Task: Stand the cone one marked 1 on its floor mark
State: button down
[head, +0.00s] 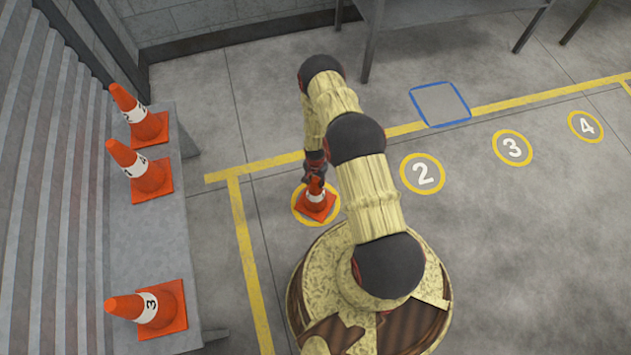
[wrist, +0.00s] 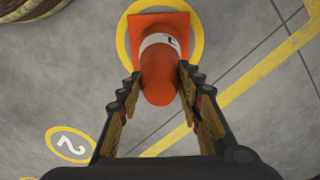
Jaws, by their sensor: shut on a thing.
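An orange cone (head: 315,208) with a white band is upright inside a yellow ring on the floor (head: 297,213). In the wrist view the cone (wrist: 159,60) shows part of a black mark on its band, too little to read. Its square base lies within the yellow ring (wrist: 121,45), with rim showing on both sides. The ring's number is hidden under the cone. My gripper (head: 315,176) is above the cone, its fingers shut on the cone's upper part; they also show in the wrist view (wrist: 160,80). I cannot tell whether the base touches the floor.
Three more cones stand on a grey bench (head: 90,250) at left; the lowest is marked 3 (head: 150,308). Floor marks 2 (head: 422,173), 3 (head: 512,148) and 4 (head: 585,126) are empty. A blue-outlined square (head: 440,104) and a grey table (head: 430,12) lie beyond.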

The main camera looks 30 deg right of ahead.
jog(key=c, duration=1.2)
grip_release()
